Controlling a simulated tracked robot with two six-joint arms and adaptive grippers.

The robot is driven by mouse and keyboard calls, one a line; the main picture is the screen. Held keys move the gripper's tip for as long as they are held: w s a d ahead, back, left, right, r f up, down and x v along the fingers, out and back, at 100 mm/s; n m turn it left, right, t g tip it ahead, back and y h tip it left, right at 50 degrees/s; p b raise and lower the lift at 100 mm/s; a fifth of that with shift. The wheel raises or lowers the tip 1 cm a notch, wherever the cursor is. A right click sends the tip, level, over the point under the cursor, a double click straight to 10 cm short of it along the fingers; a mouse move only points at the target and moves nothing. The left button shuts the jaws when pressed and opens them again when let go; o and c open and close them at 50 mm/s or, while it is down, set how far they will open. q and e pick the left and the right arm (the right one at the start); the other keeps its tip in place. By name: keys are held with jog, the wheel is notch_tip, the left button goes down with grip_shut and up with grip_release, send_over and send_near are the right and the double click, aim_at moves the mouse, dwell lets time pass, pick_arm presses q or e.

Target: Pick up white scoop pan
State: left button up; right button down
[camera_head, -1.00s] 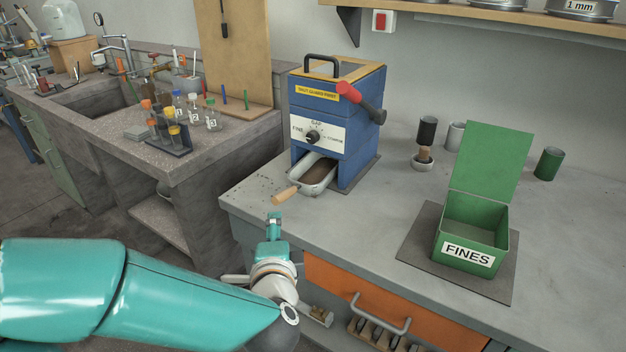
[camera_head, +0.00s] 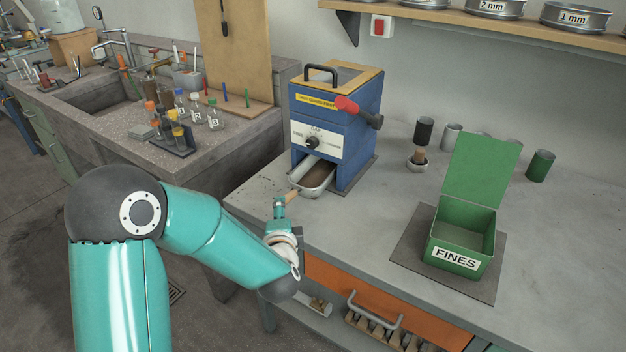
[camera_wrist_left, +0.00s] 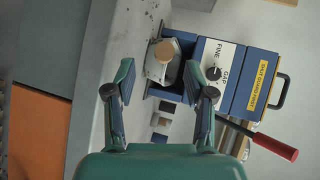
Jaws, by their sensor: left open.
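The white scoop pan (camera_head: 318,176) sits in the opening at the foot of the blue mill (camera_head: 344,148), with brown material in it. Its wooden handle (camera_head: 292,196) sticks out toward the front left. In the left wrist view the pan (camera_wrist_left: 154,69) lies beyond the fingers, with the round handle end (camera_wrist_left: 168,48) facing the camera. My left gripper (camera_head: 279,207) is open and empty, close to the handle at the bench's front edge. In the left wrist view the left gripper's (camera_wrist_left: 158,70) fingers stand to either side of the pan. My right gripper is not seen.
A green FINES box (camera_head: 459,242) with its lid up stands on a dark mat (camera_head: 408,240) to the right. Small cups (camera_head: 452,136) stand behind it. The mill's red-knobbed lever (camera_head: 348,105) juts right. Bench between mill and box is clear.

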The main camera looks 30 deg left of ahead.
pick_arm(q)
jog(key=shift+x, duration=2.4)
jog(key=shift+w+d+r, duration=0.15)
jog(key=shift+d, duration=0.1)
grip_shut()
jog(key=shift+r, duration=0.1)
